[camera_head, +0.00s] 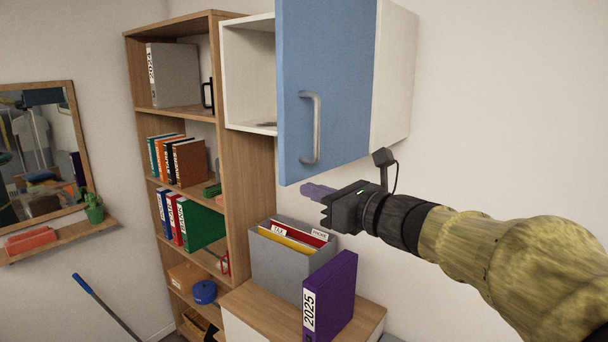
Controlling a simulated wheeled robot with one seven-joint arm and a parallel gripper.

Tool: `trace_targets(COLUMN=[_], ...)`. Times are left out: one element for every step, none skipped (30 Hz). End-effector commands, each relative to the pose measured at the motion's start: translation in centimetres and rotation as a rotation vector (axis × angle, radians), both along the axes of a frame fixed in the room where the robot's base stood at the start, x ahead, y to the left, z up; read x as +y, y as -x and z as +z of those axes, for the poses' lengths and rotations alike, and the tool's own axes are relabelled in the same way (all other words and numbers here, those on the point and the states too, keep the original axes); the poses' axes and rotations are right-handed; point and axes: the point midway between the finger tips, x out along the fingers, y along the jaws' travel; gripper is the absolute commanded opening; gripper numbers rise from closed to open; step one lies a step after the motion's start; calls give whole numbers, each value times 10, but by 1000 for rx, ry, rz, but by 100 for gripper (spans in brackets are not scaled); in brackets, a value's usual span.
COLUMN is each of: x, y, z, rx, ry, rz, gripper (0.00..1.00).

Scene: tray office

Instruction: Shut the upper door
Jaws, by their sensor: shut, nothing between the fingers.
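The upper door (345,75) is a blue panel with a vertical metal handle (311,127). It stands open at the front of a white wall cabinet (248,75), whose inside shows to the left of the door. My gripper (308,191) is shut and empty. In the picture it is just below the door's lower edge, pointing left. I cannot tell whether it touches the door.
Below are a grey file box (285,270) with folders and a purple binder (330,295) on a wooden-topped cabinet (250,300). A tall wooden bookshelf (240,190) stands left. A mirror (38,150) hangs on the left wall. The wall at right is bare.

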Motion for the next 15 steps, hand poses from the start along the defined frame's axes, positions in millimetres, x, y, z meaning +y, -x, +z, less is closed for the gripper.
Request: trace_targets(x=[6,8,12,14,16,18,19,19,20,20,21,21,20,20,20], y=[-5,-8,-11,-13,-14,-16,-17,-18,-19,-19,-19,-19,-19,-19,-19], z=[4,4,3,3,3,2,2,1,1,0,0,0,0,0,0], rx=[4,4,4,3,2,1,1,1,1,0,0,-1,-1,-1,-1], ry=[-1,0,-1,-1,-1,0,-1,-1,-1,0,0,1,1,1,1], rz=[1,1,1,1,2,1,1,0,0,-1,-1,-1,-1,-1,-1], gripper=[0,0,0,0,0,0,0,0,0,0,0,0,0,0,0])
